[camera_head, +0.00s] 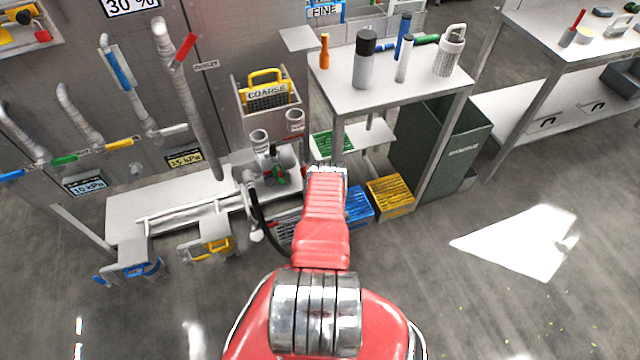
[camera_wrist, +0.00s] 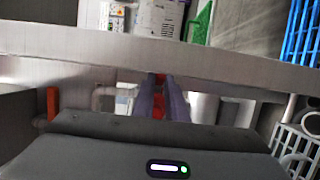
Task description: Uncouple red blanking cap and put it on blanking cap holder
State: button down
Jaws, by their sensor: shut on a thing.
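In the wrist view my gripper (camera_wrist: 161,88) is shut, its two grey fingers close together on a red piece (camera_wrist: 158,107), which looks like the red blanking cap. Only small red parts show between the fingers, so how the cap sits on anything cannot be told. In the head view my red arm reaches forward to the pump and pipe fittings (camera_head: 275,165) on the low bench, and hides the gripper and most of what lies there. I cannot pick out the blanking cap holder for sure in either view.
A white table (camera_head: 390,95) with bottles stands just beyond the arm. Blue (camera_head: 358,206) and yellow (camera_head: 391,196) crates sit on the floor beneath it. A light metal edge (camera_wrist: 100,45) crosses the wrist view close to the fingers. Open floor lies to the right.

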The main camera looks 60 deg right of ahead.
jog(key=shift+s+d+f+n+t+y, duration=0.15)
jog(key=shift+n+t+y, duration=0.2)
jog(key=shift+t, duration=0.25)
jog(key=c, duration=1.8)
grip_release()
jog(key=shift+o, duration=0.2)
jog(key=v, duration=1.3)
jog(key=shift+s+a, duration=0.15)
jog(key=shift+a, duration=0.2)
